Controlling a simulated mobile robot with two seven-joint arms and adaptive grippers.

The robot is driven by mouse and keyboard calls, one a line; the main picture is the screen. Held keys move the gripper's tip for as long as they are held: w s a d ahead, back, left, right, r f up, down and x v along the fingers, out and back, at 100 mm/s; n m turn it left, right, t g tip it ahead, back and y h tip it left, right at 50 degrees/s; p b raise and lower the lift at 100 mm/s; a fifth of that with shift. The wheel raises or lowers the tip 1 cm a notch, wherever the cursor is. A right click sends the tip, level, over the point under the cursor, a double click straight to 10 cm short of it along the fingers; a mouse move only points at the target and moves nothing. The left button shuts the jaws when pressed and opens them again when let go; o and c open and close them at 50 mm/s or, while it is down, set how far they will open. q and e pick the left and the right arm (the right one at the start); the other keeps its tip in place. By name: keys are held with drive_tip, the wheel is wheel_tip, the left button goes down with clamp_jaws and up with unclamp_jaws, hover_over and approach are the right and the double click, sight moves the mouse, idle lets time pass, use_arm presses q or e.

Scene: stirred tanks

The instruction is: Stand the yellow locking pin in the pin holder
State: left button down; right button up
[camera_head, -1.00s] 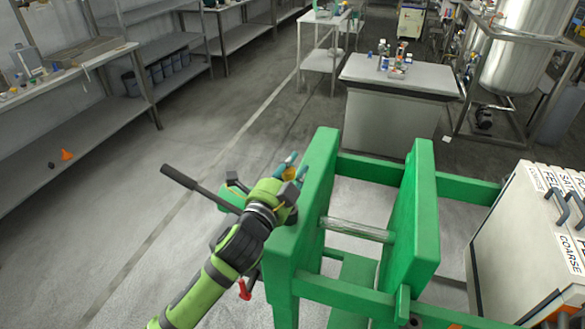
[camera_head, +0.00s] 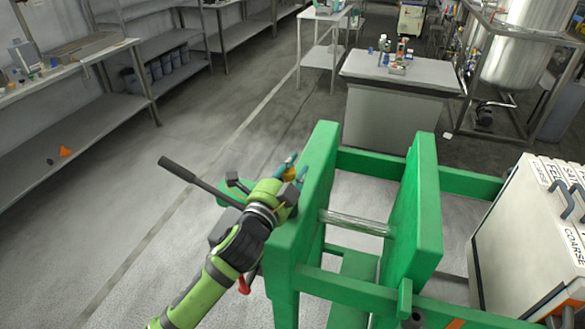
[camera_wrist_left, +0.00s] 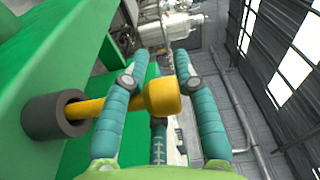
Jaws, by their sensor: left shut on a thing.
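The yellow locking pin (camera_wrist_left: 120,102) lies across the left wrist view. Its wide head is between the teal fingers of my left gripper (camera_wrist_left: 160,80), which are shut on it. The pin's shaft runs left into a dark grey collar (camera_wrist_left: 52,115) on the green frame's face. How deep it sits is hidden. In the head view a bit of the pin (camera_head: 290,173) shows between the fingertips of my left gripper (camera_head: 294,168), close beside the green frame's left upright (camera_head: 312,190). I cannot make out the pin holder. My right gripper is not in view.
A metal bar (camera_head: 357,223) joins the two green uprights. A dark lever (camera_head: 190,178) sticks out left of my gripper. A white labelled cabinet (camera_head: 520,245) stands at the right, a grey bench (camera_head: 400,75) behind. The floor at the left is open.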

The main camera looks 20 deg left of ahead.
use_arm(q)
drive_tip(key=shift+f+b, duration=0.95)
drive_tip(key=shift+f, duration=0.4)
drive_tip(key=c, duration=0.9)
unclamp_jaws()
drive_tip(key=shift+s, duration=0.1)
drive_tip(key=s, duration=0.4)
drive_tip(key=s+a, duration=0.1)
drive_tip(key=s, duration=0.6)
drive_tip(key=shift+s+a+f, duration=0.15)
drive_tip(key=shift+s+a, duration=0.15)
drive_tip(key=shift+s, duration=0.1)
